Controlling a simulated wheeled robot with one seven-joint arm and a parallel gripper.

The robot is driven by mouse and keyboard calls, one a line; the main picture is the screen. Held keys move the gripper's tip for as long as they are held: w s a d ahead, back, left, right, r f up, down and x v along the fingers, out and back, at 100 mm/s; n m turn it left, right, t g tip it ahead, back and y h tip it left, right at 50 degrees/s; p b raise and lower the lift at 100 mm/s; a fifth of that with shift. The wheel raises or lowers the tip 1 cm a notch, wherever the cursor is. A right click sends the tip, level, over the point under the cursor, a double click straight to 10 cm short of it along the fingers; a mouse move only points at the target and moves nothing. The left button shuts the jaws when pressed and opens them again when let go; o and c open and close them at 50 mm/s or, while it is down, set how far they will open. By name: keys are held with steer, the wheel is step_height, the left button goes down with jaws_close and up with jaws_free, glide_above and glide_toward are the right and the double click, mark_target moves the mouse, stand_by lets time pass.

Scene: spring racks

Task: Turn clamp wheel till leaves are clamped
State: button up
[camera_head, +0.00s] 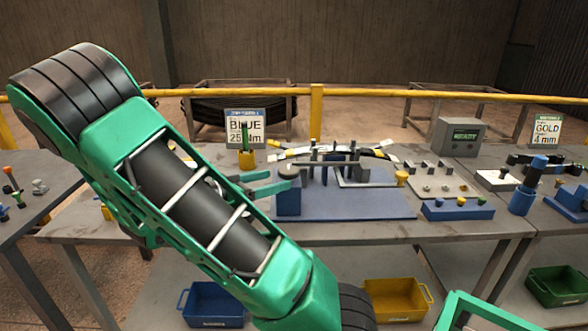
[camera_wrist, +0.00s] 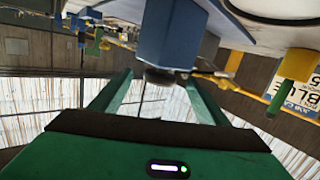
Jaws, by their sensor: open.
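The clamp fixture has a blue base plate (camera_head: 350,206) on the grey bench. Curved leaves (camera_head: 376,153) with pale, yellow-marked ends lie across dark uprights behind. My gripper (camera_head: 277,182) is open at the knob, coming from the left. In the wrist view, its green fingers (camera_wrist: 160,82) stand apart, with the dark knob (camera_wrist: 163,78) near the gap between their tips. I cannot tell whether they touch it. My arm hides the gripper's body in the head view.
A yellow rail (camera_head: 360,93) runs behind the bench. Bins (camera_head: 398,299) sit below.

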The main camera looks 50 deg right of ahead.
mark_target(297, 167)
steer(key=shift+w+r+m+h, duration=0.15)
steer(key=shift+r+m+h, duration=0.2)
steer(key=shift+h, duration=0.25)
steer(key=shift+d+r, duration=0.1)
steer(key=shift+d, duration=0.2)
steer(key=d, duration=0.3)
steer(key=s+d, duration=0.1)
steer(key=d, duration=0.2)
steer(key=s+d, duration=0.1)
steer(key=d, duration=0.3)
steer(key=shift+s+d, duration=0.1)
steer(key=shift+m+g, duration=0.25)
steer(key=shift+g, duration=0.05)
steer(key=c, duration=1)
